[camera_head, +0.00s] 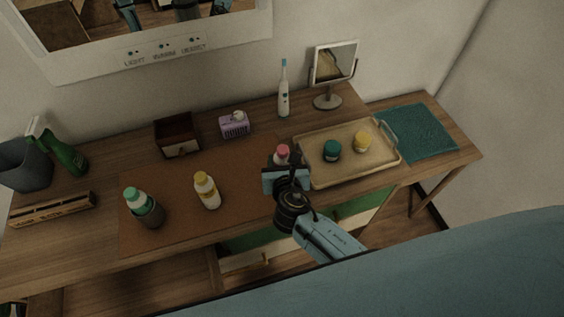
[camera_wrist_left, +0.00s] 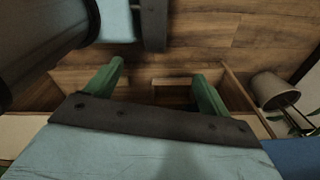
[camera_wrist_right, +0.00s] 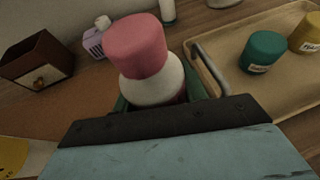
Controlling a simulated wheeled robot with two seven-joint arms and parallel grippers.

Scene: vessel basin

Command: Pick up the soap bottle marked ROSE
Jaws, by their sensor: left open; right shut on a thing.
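A bottle with a pink cap (camera_head: 282,151) and a white body stands at the right end of the brown mat; it also shows in the right wrist view (camera_wrist_right: 140,50). My right gripper (camera_head: 287,175) is shut on this pink-capped bottle, with its green fingers around the body. Its label is hidden, so I cannot read ROSE on it. A bottle with a yellow cap (camera_head: 207,190) and a dark bottle with a green cap (camera_head: 144,207) stand on the mat to the left. My left gripper (camera_wrist_left: 155,85) is open and empty, away from the mat.
A tray (camera_head: 314,174) right of the bottle holds a teal jar (camera_head: 332,150) and a yellow jar (camera_head: 362,142). Behind stand a small wooden drawer box (camera_head: 178,136), a purple basket (camera_head: 234,126), a toothbrush (camera_head: 283,95) and a mirror (camera_head: 333,65). A slatted wooden tray (camera_head: 55,205) lies left.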

